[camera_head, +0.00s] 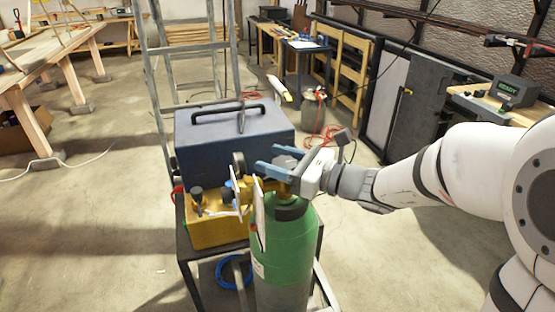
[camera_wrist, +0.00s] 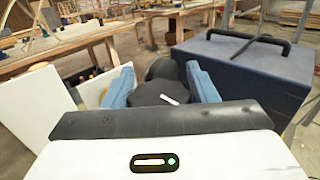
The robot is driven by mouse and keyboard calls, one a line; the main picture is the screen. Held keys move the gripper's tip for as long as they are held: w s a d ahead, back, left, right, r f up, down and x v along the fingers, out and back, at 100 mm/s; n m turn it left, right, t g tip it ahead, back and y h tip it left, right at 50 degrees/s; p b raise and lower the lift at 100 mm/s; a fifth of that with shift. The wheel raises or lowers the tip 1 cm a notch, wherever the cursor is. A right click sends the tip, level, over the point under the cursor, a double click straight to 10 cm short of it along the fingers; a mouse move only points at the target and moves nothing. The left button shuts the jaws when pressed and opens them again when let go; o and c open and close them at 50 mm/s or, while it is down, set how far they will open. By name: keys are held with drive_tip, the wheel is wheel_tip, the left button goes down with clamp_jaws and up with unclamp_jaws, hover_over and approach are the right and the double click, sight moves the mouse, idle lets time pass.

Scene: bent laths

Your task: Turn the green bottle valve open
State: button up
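In the wrist view the fingers (camera_wrist: 162,76) flank the knob with little or no gap. I cannot tell whether they press on it.
A blue case with a black handle (camera_head: 235,140) stands close behind the bottle. A yellow box (camera_head: 215,230) and a white plate (camera_head: 258,215) are beside it. A stepladder (camera_head: 163,85) is behind. Workbenches stand left and at the back. The floor at left is mostly clear.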

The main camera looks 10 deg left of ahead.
drive_tip(key=c, duration=0.6)
drive_tip(key=shift+o, duration=0.2)
